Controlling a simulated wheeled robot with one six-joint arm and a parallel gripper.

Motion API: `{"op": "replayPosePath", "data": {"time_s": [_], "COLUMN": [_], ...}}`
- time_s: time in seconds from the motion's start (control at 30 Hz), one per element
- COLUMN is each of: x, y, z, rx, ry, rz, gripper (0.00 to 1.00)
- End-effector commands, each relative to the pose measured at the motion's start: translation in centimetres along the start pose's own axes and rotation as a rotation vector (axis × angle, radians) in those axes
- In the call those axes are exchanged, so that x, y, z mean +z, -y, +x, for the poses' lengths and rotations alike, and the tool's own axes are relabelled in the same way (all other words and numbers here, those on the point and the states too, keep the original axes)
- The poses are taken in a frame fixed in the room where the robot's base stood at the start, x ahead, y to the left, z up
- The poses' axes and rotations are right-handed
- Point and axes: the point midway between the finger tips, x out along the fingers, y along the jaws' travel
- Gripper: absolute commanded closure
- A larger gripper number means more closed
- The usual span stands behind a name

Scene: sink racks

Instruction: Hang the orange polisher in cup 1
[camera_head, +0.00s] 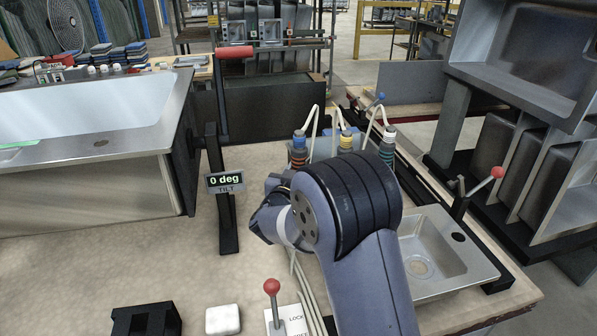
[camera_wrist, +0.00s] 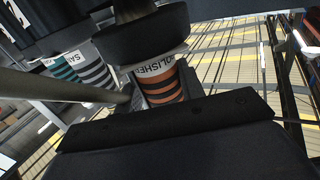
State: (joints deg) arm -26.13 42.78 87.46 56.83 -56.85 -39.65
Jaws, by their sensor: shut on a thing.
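The orange polisher (camera_wrist: 163,82), with orange and black bands and a partly covered white label, is held at my gripper (camera_wrist: 165,98) in the wrist view. The jaws are shut on it. A dark round part hides its upper portion.
Pale hoses loop above the tools. A small steel sink (camera_head: 440,245) lies right of my arm. A tilt stand (camera_head: 225,185) reading 0 deg and a large basin (camera_head: 90,130) are at left. A red-knobbed lever (camera_head: 272,300) stands in front. The bench between is mostly clear.

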Motion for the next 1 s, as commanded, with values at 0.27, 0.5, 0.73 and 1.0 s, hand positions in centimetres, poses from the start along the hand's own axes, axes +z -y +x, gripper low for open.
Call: {"op": "replayPosePath", "data": {"time_s": [0.27, 0.5, 0.73, 1.0], "x": [-0.1, 0.9, 1.1, 1.1], "y": [0.0, 0.0, 0.0, 0.0], "z": [0.0, 0.0, 0.0, 0.0], "rx": [0.000, 0.000, 0.000, 0.000], "ry": [-0.005, -0.004, -0.005, -0.004], "rz": [0.002, 0.002, 0.002, 0.001], "gripper": [0.99, 0.99, 0.99, 0.51]}}
